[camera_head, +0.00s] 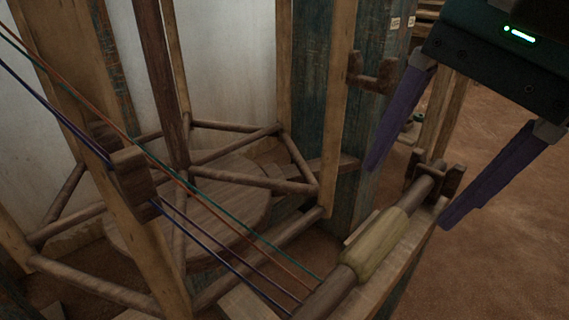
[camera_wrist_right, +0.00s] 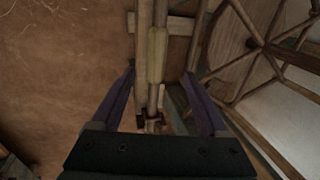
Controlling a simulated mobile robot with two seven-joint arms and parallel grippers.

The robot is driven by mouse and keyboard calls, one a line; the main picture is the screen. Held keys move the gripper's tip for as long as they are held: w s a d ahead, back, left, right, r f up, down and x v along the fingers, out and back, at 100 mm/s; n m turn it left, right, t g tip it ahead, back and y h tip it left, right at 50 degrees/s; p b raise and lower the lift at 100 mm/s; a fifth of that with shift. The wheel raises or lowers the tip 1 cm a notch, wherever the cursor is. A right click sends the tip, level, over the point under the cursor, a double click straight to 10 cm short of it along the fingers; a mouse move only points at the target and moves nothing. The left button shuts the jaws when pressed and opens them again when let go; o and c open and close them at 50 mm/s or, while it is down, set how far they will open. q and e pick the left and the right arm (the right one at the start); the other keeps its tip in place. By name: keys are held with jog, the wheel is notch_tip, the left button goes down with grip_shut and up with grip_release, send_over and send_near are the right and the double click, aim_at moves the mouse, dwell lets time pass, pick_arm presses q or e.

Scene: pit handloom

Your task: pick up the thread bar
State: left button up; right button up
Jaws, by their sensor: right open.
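The thread bar (camera_head: 425,186) is a round brown wooden bar with a pale yellow-green wrapped section (camera_head: 376,246). It lies along a wooden beam at the lower right of the head view, its far end at a dark wooden bracket (camera_head: 452,180). In the right wrist view the wrapped section (camera_wrist_right: 157,55) shows upright in the upper middle. My right gripper (camera_head: 408,195) is open, its purple fingers apart. In the head view its fingertips appear on either side of the bar near the bracket; it is not gripping it. My left gripper is out of view.
Blue, green and orange-red threads (camera_head: 215,210) run from the upper left to the bar. Wooden posts (camera_head: 338,110) and a pole frame (camera_head: 250,181) stand to the left. A second bracket (camera_head: 372,74) sits on a post. Brown floor (camera_head: 500,250) lies open at right.

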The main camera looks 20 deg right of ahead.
aim_at(376, 240)
jog(key=f, duration=0.1)
jog(key=a+f+b, duration=0.1)
jog(key=f, duration=0.1)
jog(key=shift+f, duration=0.25)
jog(key=b+x, duration=0.2)
jog(key=x, duration=0.3)
jog(key=shift+s+f+b, duration=0.1)
jog(key=shift+b, duration=0.25)
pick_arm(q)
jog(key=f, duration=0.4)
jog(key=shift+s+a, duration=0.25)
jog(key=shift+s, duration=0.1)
pick_arm(e)
jog(key=shift+c, duration=0.3)
jog(key=shift+c, duration=0.8)
jog(key=c, duration=0.9)
grip_shut()
